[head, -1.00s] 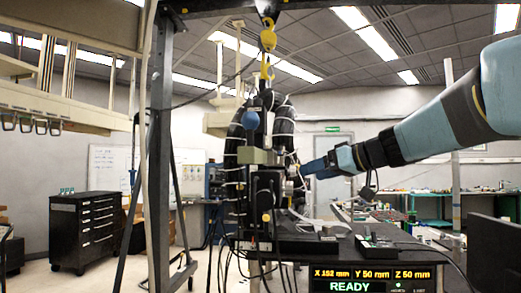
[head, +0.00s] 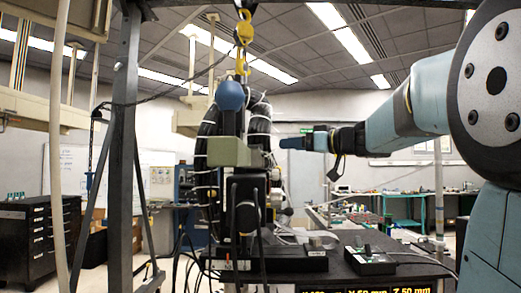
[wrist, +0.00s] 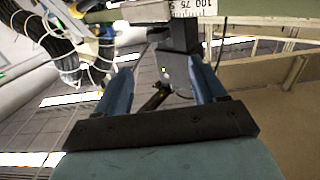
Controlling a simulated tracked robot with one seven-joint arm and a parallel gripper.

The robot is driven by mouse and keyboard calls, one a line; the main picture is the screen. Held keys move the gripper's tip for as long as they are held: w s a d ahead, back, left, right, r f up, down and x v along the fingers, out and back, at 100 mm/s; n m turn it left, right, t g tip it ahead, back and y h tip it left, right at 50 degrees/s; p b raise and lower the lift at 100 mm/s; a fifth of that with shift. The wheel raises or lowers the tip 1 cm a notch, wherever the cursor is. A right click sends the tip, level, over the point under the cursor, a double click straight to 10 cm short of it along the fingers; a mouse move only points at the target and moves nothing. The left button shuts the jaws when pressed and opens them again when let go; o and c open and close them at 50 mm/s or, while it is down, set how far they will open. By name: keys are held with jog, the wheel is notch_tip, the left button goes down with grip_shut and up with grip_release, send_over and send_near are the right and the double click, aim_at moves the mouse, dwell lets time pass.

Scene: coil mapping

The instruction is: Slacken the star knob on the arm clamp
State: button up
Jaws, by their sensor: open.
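I cannot surely pick out the star knob in either view. My gripper (head: 285,143) points left in the head view, just right of the cable loops. In the wrist view my gripper (wrist: 162,66) has its two blue fingers apart. A black block (wrist: 180,38) and a dark slanting rod (wrist: 154,99) show between them; I cannot tell whether anything touches the fingers.
A numbered scale (wrist: 196,11) crosses the top of the wrist view, and white-tied cables (wrist: 66,40) hang at its upper left. A yellow hook (head: 244,29) hangs above the rig. A dark frame post (head: 124,150) stands left. A small control box (head: 370,262) lies on the black table.

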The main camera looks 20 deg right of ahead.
aim_at(261, 147)
jog(key=x, duration=1.3)
jog(key=shift+w, duration=0.4)
jog(key=shift+c, duration=0.3)
jog(key=c, duration=1)
